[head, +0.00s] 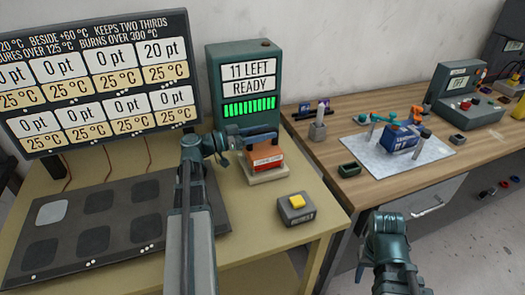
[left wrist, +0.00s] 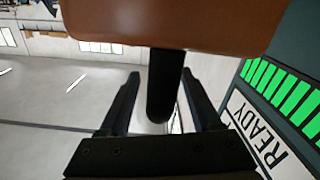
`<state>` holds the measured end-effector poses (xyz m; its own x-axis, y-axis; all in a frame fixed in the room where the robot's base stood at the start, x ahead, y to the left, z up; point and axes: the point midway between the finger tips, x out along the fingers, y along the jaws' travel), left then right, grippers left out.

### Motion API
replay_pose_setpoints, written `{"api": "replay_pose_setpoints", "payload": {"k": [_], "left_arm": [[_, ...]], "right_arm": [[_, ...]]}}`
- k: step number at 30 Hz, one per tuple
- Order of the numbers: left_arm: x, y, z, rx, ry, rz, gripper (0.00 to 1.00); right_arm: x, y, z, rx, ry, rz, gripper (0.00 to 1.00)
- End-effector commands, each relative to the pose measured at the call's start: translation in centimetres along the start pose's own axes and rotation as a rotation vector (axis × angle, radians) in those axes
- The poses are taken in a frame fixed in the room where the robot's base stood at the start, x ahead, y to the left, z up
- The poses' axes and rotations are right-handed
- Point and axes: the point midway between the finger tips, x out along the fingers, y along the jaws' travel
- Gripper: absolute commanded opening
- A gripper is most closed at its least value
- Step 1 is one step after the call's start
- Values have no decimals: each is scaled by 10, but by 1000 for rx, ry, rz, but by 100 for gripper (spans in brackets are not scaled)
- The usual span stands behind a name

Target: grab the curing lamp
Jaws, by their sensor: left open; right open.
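The curing lamp (head: 265,160) is an orange-red block with a dark handle, resting on a pale base in front of the green READY box. In the left wrist view its orange body (left wrist: 170,25) fills the top and its dark handle (left wrist: 165,95) stands between my fingers. My left gripper (head: 236,143) is at the lamp's left side. It is open, with a finger on either side of the handle; a gap shows at the left finger, and contact on the right is unclear. My right gripper (head: 387,265) is open and empty, low in front of the wooden bench.
The green READY box (head: 243,62) stands behind the lamp. A grey box with a yellow button (head: 296,209) sits to its right. A dark panel of square pads (head: 120,225) lies left. The wooden bench (head: 440,185) at right holds a blue part (head: 400,140) and small tools.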

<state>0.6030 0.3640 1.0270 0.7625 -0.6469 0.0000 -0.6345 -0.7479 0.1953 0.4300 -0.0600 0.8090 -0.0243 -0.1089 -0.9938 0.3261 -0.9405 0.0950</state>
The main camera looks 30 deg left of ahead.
Motion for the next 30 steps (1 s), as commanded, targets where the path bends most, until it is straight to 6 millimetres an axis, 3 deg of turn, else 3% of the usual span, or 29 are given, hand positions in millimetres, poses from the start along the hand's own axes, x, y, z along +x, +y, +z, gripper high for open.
{"api": "replay_pose_setpoints", "payload": {"k": [8,19,30], "left_arm": [[3,0,0,0,0,0,65],[3,0,0,0,0,0,0],[3,0,0,0,0,-1,0]], "right_arm": [[0,0,0,0,0,0,50],[0,0,0,0,0,0,50],[0,0,0,0,0,0,50]]}}
